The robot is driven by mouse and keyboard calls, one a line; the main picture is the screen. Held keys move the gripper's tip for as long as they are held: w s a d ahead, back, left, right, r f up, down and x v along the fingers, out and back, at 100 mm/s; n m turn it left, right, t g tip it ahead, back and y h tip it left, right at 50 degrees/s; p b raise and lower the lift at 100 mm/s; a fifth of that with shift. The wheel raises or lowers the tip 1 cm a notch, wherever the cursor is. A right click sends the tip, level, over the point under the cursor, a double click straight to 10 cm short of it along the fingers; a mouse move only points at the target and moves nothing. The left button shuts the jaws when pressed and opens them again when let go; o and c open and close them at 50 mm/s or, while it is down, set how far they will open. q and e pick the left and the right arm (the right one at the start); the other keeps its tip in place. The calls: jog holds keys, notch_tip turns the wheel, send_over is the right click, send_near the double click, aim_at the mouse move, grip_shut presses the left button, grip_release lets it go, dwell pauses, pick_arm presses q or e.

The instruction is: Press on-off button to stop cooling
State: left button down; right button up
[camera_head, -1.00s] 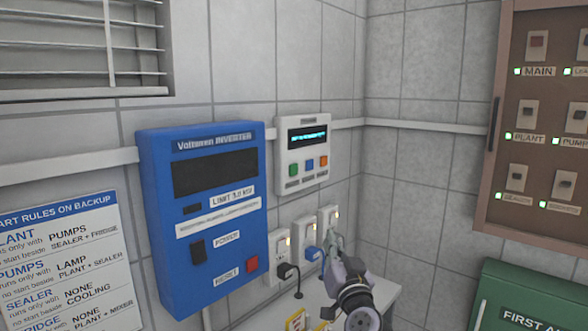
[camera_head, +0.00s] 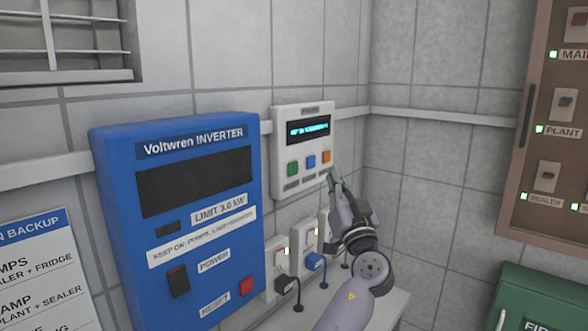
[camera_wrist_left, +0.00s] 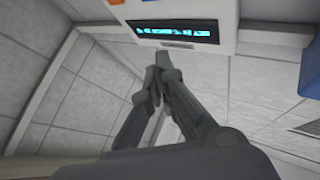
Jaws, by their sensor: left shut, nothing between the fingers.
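A white control box (camera_head: 303,150) with a lit cyan display (camera_head: 308,129) hangs on the wall. Below the display are a green button (camera_head: 293,168), a blue button (camera_head: 310,162) and an orange button (camera_head: 326,157); their labels are too small to read. My left gripper (camera_head: 334,176) is shut and empty, its tips just below the orange button near the box's lower right corner. Contact cannot be told. In the left wrist view the shut fingertips (camera_wrist_left: 158,66) are near the box's edge beside the display (camera_wrist_left: 175,32). My right gripper is not in view.
A blue inverter (camera_head: 185,245) with power and reset switches hangs left of the box. Wall sockets (camera_head: 303,238) with plugs sit below it. A brown switch panel (camera_head: 520,190) with lit green lamps and a green first aid box (camera_head: 540,300) are at right.

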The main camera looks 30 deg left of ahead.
aim_at(293, 169)
pick_arm(q)
jog(key=w+a+p, duration=0.1)
jog(key=a, duration=0.7)
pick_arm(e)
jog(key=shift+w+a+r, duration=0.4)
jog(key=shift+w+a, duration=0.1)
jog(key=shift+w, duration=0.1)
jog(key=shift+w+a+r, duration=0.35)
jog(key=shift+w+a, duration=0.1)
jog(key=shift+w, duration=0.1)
pick_arm(q)
jog(key=shift+r, duration=0.1)
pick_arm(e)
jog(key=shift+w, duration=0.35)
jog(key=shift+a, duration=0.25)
pick_arm(q)
jog(key=shift+w+a+b, duration=0.1)
jog(key=shift+a+b, duration=0.4)
jog(key=shift+b, duration=0.15)
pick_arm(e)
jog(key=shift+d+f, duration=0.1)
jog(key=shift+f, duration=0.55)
